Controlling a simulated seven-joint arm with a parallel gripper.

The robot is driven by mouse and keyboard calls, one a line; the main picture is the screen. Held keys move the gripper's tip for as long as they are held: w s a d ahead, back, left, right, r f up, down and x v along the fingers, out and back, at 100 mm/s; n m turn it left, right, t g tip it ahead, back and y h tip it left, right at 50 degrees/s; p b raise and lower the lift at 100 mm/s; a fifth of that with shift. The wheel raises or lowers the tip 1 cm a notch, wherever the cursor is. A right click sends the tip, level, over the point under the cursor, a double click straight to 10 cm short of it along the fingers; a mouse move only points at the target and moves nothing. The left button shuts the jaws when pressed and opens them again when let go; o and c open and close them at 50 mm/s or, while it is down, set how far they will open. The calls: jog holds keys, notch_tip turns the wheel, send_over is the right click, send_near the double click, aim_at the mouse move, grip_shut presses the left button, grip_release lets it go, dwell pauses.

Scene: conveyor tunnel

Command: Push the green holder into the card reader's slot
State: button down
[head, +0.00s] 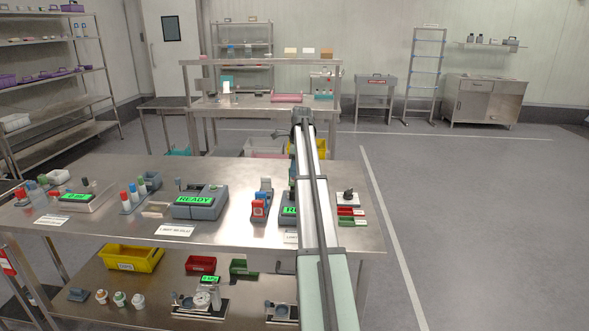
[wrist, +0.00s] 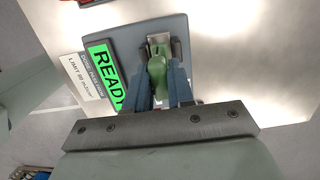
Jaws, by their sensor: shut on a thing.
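The green holder (wrist: 157,72) is between the two blue fingers of my gripper (wrist: 163,68) in the wrist view, and the gripper is shut on it. The card reader (wrist: 125,38) is a grey-blue block with a green READY display. A pale metal piece (wrist: 159,40) shows on the reader just beyond the holder's front end. The holder's front end is over the reader, close to this piece. I cannot tell how far it is in the slot. In the head view, a READY reader (head: 287,210) is partly behind my arm, which hides the gripper and holder.
A similar READY device (head: 197,204) stands left on the steel table (head: 240,235). A white label (wrist: 80,82) lies beside the reader.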

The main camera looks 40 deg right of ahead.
aim_at(294, 182)
jog(key=shift+f, duration=2.3)
jog(key=c, duration=0.9)
grip_release()
jog(key=r, duration=0.9)
jog(key=s+d+r, duration=0.1)
jog(key=r, duration=0.3)
jog(key=shift+s+d+r, duration=0.1)
jog(key=shift+r, duration=0.25)
